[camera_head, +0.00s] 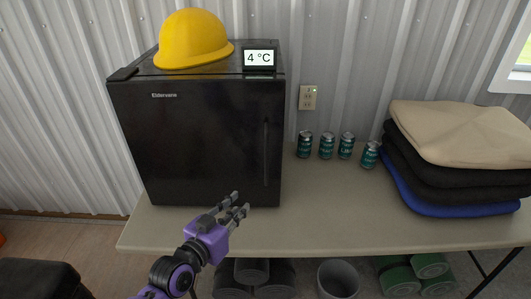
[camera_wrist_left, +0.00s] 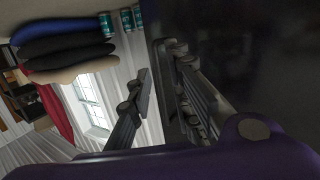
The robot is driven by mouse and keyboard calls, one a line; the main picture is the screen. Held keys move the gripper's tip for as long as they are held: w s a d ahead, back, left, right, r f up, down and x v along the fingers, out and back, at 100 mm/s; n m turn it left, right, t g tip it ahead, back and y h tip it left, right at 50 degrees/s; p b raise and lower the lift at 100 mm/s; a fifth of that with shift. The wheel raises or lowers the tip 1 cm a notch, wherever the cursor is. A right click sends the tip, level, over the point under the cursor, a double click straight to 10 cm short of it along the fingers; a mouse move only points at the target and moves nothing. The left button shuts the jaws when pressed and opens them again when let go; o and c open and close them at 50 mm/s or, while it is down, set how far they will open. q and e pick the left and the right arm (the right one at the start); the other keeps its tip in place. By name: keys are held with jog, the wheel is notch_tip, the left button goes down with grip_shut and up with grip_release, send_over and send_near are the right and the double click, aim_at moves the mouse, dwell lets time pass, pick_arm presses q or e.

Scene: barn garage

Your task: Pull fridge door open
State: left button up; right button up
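A small black fridge (camera_head: 195,140) stands on the table with its door shut. Its vertical handle (camera_head: 265,153) is at the right side of the door. My purple left gripper (camera_head: 239,203) is in front of the lower part of the door, below and left of the handle. In the left wrist view the open fingers of my left gripper (camera_wrist_left: 160,75) show beside the dark fridge surface (camera_wrist_left: 245,50). I cannot tell whether they touch it. My right gripper is not in view.
A yellow hard hat (camera_head: 192,40) and a temperature display (camera_head: 260,58) sit on the fridge. Several cans (camera_head: 326,146) and folded cloths (camera_head: 455,145) stand to the right on the table (camera_head: 330,215). The table front is clear.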

aim_at(265, 152)
pick_arm(q)
jog(key=w+d+r, duration=0.2)
jog(key=w+r, duration=0.1)
jog(key=w, duration=0.1)
jog(key=w+d+r+m+h, duration=0.1)
jog(key=w+d+r, duration=0.1)
jog(key=w+r, duration=0.1)
jog(key=w+d+r+h, duration=0.1)
jog(key=w+d+r, duration=0.2)
jog(key=w+r, duration=0.1)
jog(key=shift+w+d+r+m+t, duration=0.1)
jog(key=shift+w+r+m+t, duration=0.1)
jog(key=shift+w+m+t, duration=0.15)
jog(key=shift+w+d, duration=0.35)
jog(key=shift+w, duration=0.15)
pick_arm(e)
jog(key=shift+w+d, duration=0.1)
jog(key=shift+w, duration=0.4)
pick_arm(q)
grip_shut()
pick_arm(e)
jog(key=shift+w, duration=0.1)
